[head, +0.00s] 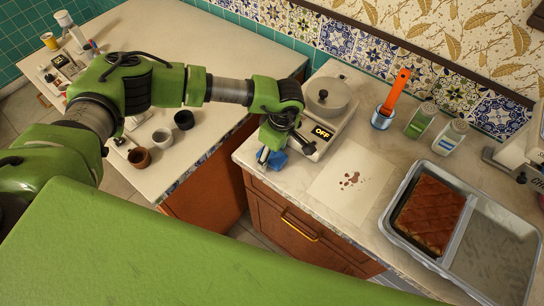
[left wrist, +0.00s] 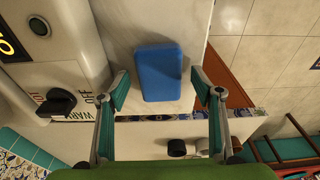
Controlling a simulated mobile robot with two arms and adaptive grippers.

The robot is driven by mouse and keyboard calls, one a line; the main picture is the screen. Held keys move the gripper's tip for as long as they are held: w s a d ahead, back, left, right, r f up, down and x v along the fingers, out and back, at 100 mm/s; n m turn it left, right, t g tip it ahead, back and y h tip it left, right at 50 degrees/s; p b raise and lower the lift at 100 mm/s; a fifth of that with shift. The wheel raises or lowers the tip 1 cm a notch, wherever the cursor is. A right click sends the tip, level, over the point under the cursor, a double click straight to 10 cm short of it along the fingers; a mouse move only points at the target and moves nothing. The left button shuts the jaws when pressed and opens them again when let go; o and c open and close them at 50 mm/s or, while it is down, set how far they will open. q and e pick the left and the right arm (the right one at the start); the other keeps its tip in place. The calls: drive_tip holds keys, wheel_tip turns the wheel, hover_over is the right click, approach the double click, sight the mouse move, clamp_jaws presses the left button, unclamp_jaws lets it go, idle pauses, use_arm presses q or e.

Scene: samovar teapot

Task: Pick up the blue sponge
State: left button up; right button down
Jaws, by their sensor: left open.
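The blue sponge (left wrist: 160,72) lies on the pale counter near its front left edge. In the head view only part of the sponge (head: 278,160) shows below my left gripper (head: 270,154). In the left wrist view my left gripper (left wrist: 160,90) is open, with one finger on each side of the sponge's near end. Gaps show between the sponge and both fingers, and nothing is held. The height of the fingers above the counter is hard to tell. My right gripper is not in view.
A warmer with an OFF display (head: 322,132) and a grey pot (head: 328,98) stands close behind the gripper. A brown-spotted white sheet (head: 335,190) lies to the right. A tray (head: 385,226) holds a brown cake. A gap separates this counter from the left one with small cups (head: 162,138).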

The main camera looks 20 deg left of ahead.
sight(272, 156)
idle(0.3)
use_arm(q)
drive_tip(key=c, duration=1)
drive_tip(key=shift+r+p, duration=0.25)
drive_tip(key=shift+p, duration=0.15)
drive_tip(key=shift+r, duration=0.2)
drive_tip(key=r, duration=0.1)
drive_tip(key=r+b, duration=0.1)
drive_tip(key=r, duration=0.1)
drive_tip(key=shift+s+d, duration=0.1)
drive_tip(key=shift+s, duration=0.15)
drive_tip(key=s+d+r+b, duration=0.2)
drive_tip(key=s+r+b, duration=0.4)
drive_tip(key=s+r, duration=0.3)
drive_tip(key=s, duration=0.4)
drive_tip(key=shift+s+r, duration=0.2)
drive_tip(key=shift+r, duration=0.1)
